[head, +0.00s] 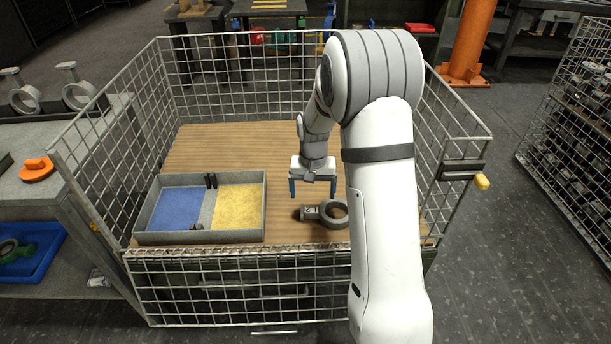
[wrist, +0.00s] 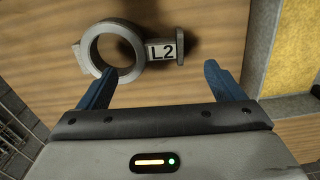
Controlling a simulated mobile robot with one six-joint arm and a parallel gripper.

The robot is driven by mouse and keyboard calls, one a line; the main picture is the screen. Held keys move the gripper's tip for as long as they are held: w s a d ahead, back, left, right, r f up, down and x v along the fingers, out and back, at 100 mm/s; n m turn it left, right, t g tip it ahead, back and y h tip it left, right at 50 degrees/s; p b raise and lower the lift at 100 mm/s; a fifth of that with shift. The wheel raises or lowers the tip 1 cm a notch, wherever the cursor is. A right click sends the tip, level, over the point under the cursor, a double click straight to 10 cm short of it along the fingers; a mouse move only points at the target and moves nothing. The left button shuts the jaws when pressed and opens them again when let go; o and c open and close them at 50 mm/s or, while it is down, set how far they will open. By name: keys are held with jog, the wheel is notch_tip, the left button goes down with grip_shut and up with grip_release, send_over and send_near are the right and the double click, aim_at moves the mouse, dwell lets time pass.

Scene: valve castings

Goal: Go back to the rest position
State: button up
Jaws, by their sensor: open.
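My gripper (head: 313,188) is inside the wire cage, above its wooden floor, with its two blue fingers spread apart and nothing between them. In the wrist view the open fingers (wrist: 165,85) point toward a grey valve casting (wrist: 98,65). The casting has a ring and a stem with a white "L2" label. It lies on the wooden floor, and it also shows in the head view (head: 341,222), partly behind my arm. The gripper appears above the casting and apart from it.
A grey tray (head: 266,205) with a blue and a yellow section stands left of the casting; I see no casting in it. Wire mesh walls (head: 200,280) surround the floor. A bench (head: 60,190) with castings and an orange object (head: 37,172) stands left. Another mesh cage (head: 575,120) is right.

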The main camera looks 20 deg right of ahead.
jog(key=s+a+r+n+t+p, duration=0.1)
jog(key=s+r+p, duration=0.8)
jog(key=r, duration=0.5)
jog(key=s+a+r+n+p, duration=0.1)
jog(key=s+r+p, duration=0.7)
jog(key=r, duration=0.7)
jog(key=s+a+r+n+t+p, duration=0.1)
jog(key=s+a+r+p, duration=0.1)
jog(key=s+r+p, duration=0.7)
notch_tip(320, 180, up, 6)
jog(key=shift+s+r+t+p, duration=0.2)
jog(key=shift+s+t+p, duration=0.1)
jog(key=shift+p, duration=0.75)
